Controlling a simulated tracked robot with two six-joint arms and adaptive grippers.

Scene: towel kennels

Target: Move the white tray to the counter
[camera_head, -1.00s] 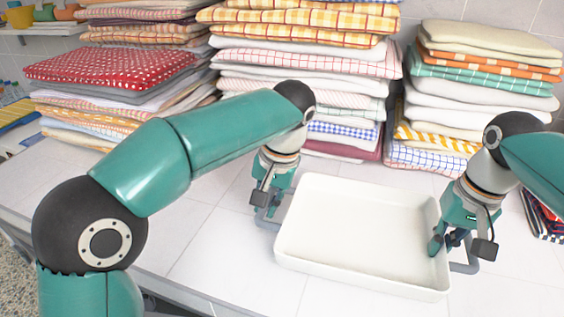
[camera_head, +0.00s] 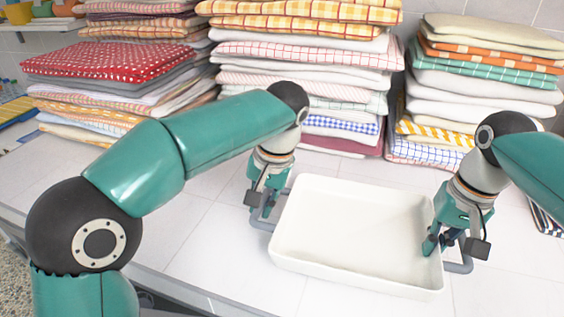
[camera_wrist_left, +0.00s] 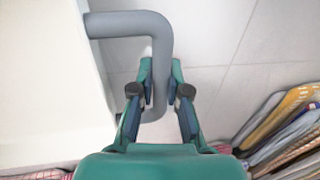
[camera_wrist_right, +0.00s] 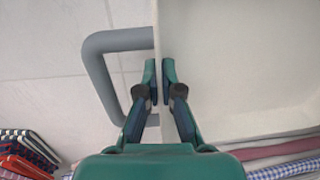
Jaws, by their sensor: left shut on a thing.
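The white tray (camera_head: 350,235) is a shallow rectangular tray with a grey loop handle at each short end. It is over the white tiled surface; I cannot tell whether it touches it. My left gripper (camera_head: 262,207) is shut on the left handle (camera_wrist_left: 158,60), whose bar passes between its fingers in the left wrist view (camera_wrist_left: 160,75). My right gripper (camera_head: 443,245) is at the tray's right end, one finger inside the wall and one outside. In the right wrist view its fingertips (camera_wrist_right: 159,72) are close together at the wall, beside the right handle (camera_wrist_right: 95,65); their grip is unclear.
Tall stacks of folded towels stand behind the tray at the left (camera_head: 110,65), middle (camera_head: 300,75) and right (camera_head: 480,90). A dark striped towel (camera_head: 545,218) lies at the right edge. The tiled surface (camera_head: 190,240) is clear left of the tray.

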